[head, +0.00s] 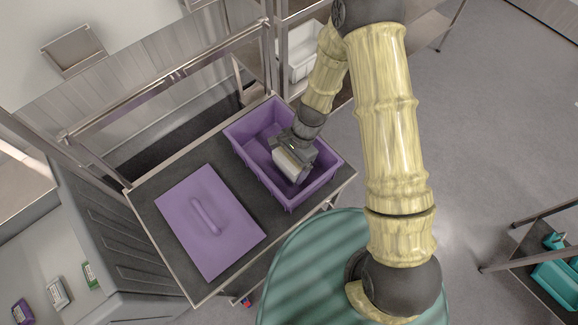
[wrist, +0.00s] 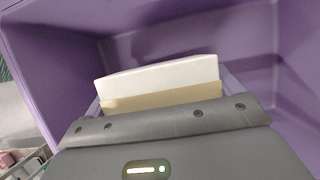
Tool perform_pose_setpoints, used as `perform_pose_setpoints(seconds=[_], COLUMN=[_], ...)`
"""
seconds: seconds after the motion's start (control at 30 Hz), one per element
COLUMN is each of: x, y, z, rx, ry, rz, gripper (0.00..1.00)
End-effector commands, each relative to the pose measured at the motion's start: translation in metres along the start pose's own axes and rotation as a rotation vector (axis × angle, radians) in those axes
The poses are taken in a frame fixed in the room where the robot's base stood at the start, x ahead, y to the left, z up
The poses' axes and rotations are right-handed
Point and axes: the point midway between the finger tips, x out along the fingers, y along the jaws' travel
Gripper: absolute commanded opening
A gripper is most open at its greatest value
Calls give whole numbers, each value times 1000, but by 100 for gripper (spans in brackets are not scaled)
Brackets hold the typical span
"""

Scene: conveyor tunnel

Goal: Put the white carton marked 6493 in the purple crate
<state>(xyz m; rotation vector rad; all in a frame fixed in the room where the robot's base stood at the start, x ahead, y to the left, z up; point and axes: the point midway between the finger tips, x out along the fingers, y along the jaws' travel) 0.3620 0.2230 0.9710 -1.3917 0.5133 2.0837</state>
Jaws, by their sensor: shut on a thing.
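The purple crate (head: 248,140) stands open on a dark-topped cart, and its walls surround the view from my wrist (wrist: 40,75). My gripper (head: 294,158) is inside the crate's opening, toward its right part. It is shut on a white carton (head: 289,165), whose white and tan faces show beyond the gripper in the wrist view (wrist: 160,78). No marking can be read on the carton. I cannot tell whether the carton touches the crate floor.
A purple lid (head: 185,225) with a handle lies on the cart top (head: 150,184) left of the crate. Several small cartons (head: 58,293) lie on a grey surface at the lower left. A white bin (head: 303,62) stands on a shelf behind. Teal bins (head: 560,280) are at the right.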

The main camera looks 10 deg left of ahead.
Motion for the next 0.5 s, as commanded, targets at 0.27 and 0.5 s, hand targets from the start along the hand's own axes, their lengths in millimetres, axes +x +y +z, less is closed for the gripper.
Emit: perform_pose_setpoints(seconds=[0.27, 0.5], x=[24, 25], y=[0, 0], z=[-10, -10], rx=[0, -1], ry=[-1, 0], rz=[0, -1], gripper=[50, 50])
